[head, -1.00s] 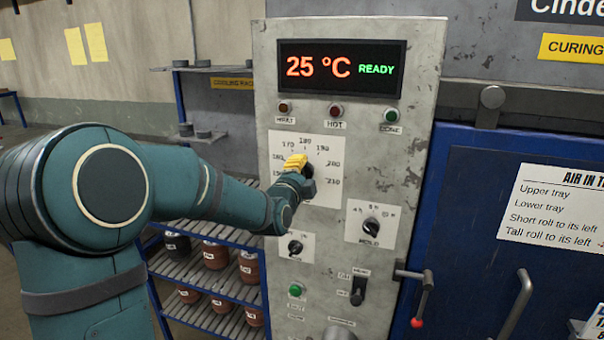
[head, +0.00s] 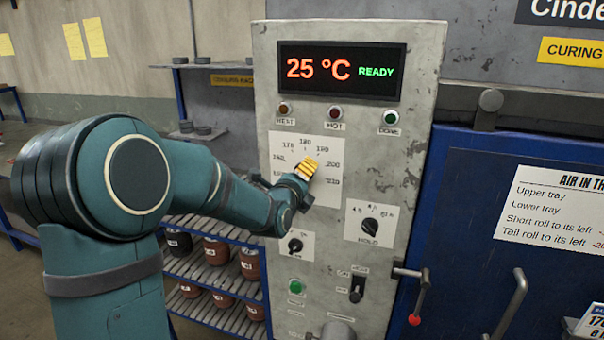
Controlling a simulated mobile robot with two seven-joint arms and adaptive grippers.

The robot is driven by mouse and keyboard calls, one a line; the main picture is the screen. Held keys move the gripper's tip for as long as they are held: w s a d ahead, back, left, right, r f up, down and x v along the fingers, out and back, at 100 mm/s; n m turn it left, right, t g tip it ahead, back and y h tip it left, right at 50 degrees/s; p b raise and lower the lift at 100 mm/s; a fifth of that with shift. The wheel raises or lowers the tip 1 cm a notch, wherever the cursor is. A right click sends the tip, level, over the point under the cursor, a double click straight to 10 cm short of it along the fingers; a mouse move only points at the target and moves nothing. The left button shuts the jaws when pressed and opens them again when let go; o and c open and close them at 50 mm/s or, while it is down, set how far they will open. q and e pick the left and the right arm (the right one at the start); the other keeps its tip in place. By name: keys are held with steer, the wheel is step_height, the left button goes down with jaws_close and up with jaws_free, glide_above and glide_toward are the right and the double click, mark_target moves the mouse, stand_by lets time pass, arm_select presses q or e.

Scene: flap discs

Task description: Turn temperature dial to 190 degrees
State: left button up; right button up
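The temperature dial sits in the middle of a pale scale plate (head: 283,143) on the grey control panel (head: 265,60). I cannot tell whether the fingers are closed on the knob. The display (head: 340,69) reads 25 °C and READY. My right gripper is not in view.
A hold dial (head: 371,226) and a smaller knob (head: 295,245) sit below the plate, with a green button (head: 295,286) and a switch (head: 357,289) lower down. The blue oven door (head: 470,200) is at the right. A rack with jars (head: 215,252) stands at the left.

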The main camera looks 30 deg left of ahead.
arm_select(q)
steer(key=shift+m, duration=0.3)
steer(key=o, duration=1.2)
steer(key=shift+s, duration=0.1)
steer(key=v, duration=1.1)
steer(key=shift+s+d, duration=0.2)
steer(key=shift+s, duration=0.2)
